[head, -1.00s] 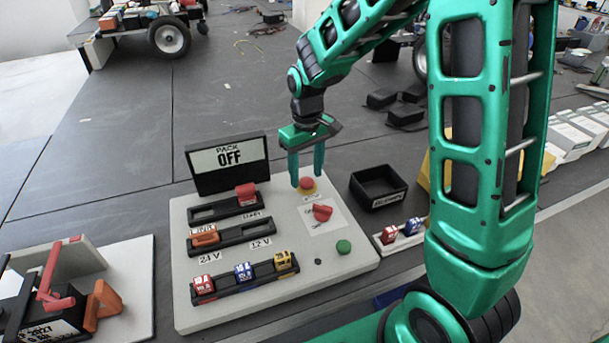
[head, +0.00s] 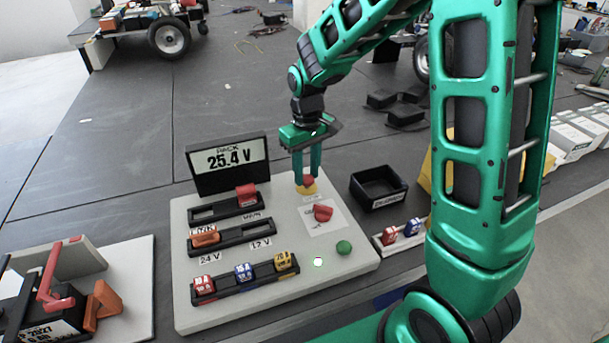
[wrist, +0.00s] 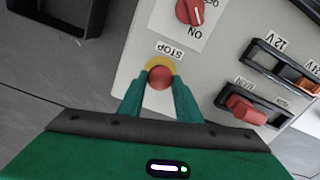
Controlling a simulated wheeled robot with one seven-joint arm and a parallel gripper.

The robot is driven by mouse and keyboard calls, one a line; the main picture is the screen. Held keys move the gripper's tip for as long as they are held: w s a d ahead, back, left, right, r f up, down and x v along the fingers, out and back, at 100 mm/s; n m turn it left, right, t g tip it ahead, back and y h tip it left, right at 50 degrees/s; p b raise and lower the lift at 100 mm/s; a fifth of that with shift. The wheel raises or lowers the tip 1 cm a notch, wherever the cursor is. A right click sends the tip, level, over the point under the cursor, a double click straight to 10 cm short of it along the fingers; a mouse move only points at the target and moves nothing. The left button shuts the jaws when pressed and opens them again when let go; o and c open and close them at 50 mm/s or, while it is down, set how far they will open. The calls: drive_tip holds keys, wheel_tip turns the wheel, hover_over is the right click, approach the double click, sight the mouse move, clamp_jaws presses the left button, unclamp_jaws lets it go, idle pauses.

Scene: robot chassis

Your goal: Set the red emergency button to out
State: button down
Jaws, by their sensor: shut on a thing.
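The red emergency button (head: 308,180) sits on a yellow disc on the light grey panel (head: 330,263), beside a STOP label. It also shows in the wrist view (wrist: 159,78), with its yellow ring (wrist: 160,62) behind it. My gripper (head: 308,178) points down at the button, its green fingers on either side of the red cap. In the wrist view my gripper (wrist: 159,85) is shut on the button.
A red rotary knob (head: 323,212) and a green button (head: 344,247) sit close by on the panel, with a lit indicator (head: 318,262). Slider switches and a fuse row (head: 245,278) lie left. An open black tray (head: 378,187) stands right of the panel.

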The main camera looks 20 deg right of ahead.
sight(307, 176)
drive_tip(key=c, duration=1.3)
unclamp_jaws()
drive_tip(key=shift+r, duration=0.1)
wheel_tip(307, 176, up, 11)
drive_tip(key=shift+f, duration=0.15)
drive_tip(key=s+d+m, duration=0.3)
drive_tip(key=s+d, duration=0.2)
drive_tip(key=s, duration=0.4)
drive_tip(key=s+d+f+m, duration=0.1)
drive_tip(key=s+d+m, duration=0.2)
drive_tip(key=s+d, duration=0.3)
drive_tip(key=s+d+m, duration=0.3)
drive_tip(key=s+d, duration=0.3)
drive_tip(key=s, duration=0.8)
drive_tip(key=shift+s+d+f, duration=0.15)
drive_tip(key=shift+f, duration=0.1)
